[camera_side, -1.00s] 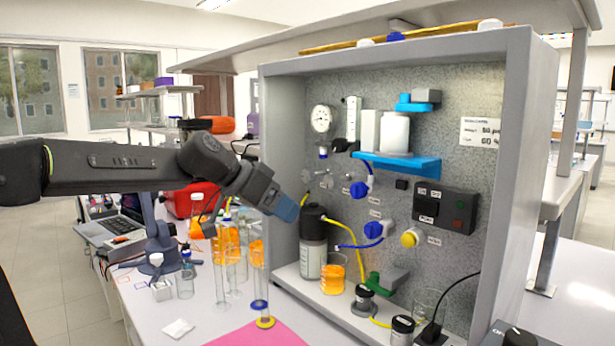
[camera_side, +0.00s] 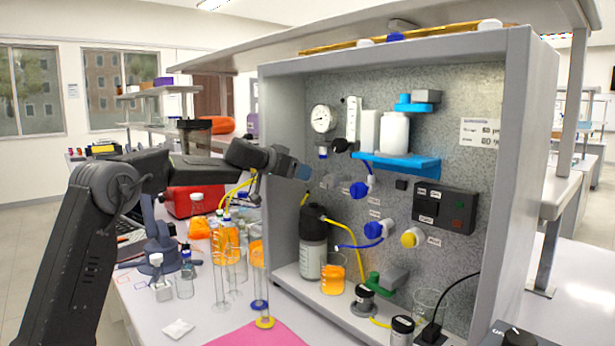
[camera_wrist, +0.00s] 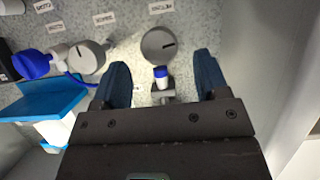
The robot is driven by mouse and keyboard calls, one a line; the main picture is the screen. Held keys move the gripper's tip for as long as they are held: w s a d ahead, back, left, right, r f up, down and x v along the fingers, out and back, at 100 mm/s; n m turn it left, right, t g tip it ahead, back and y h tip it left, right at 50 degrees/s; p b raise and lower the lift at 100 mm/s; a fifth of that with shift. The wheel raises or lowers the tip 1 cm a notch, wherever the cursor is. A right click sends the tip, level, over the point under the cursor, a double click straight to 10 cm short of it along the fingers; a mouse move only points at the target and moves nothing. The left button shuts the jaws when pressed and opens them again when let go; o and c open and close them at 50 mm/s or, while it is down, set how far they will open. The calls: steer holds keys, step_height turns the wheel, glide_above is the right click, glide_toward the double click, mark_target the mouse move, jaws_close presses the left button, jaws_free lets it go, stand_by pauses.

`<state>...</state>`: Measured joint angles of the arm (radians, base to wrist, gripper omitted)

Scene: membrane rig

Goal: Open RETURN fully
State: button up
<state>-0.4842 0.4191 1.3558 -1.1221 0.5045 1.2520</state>
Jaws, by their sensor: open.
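My gripper (camera_side: 305,173) is open in front of the left part of the grey panel (camera_side: 455,100). In the wrist view, its two blue fingers (camera_wrist: 161,60) stand apart, with nothing held. A round grey knob (camera_wrist: 158,43) with a short dark mark shows between and just beyond the fingertips. A label (camera_wrist: 161,6) sits past it, upside down and too small to read surely, so I cannot confirm which knob is RETURN. A second grey knob (camera_wrist: 86,58) is to the left. In the side view, my gripper hides part of the panel behind it.
A small blue-capped fitting (camera_wrist: 161,75) lies between the fingers. The blue shelf (camera_side: 395,163) carries white containers. A black-capped bottle (camera_side: 313,250) stands below. The cabinet side wall (camera_wrist: 262,60) is near, at right.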

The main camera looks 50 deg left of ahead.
mark_target(314, 175)
steer(key=x, duration=0.5)
steer(key=shift+s, duration=0.1)
steer(key=c, duration=0.9)
steer(key=shift+c, duration=0.2)
